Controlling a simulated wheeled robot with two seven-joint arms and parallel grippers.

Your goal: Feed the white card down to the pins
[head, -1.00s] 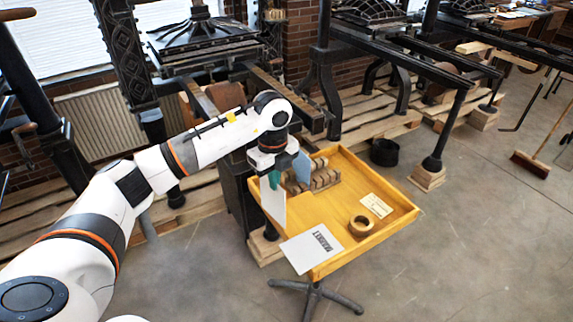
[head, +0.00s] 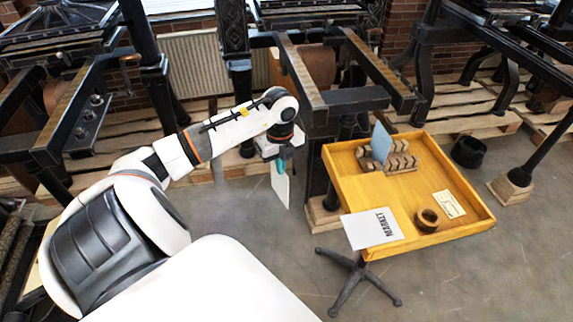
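My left gripper (head: 281,164), with teal fingertips, is shut on a white card (head: 281,187). The card hangs down nearly upright below the fingers, left of the yellow wooden tray and apart from it in the picture. The gripper hides the card's top edge. I cannot make out any pins. Black hand presses with long rails (head: 304,75) stand behind the arm. My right gripper is not in view.
The tray (head: 343,178) on a stand holds a wooden rack (head: 399,161) with a blue card (head: 381,142), a brown ring (head: 427,220) and a small label (head: 449,204). A printed sheet (head: 372,230) overhangs its front-left corner. Floor left of the stand is clear.

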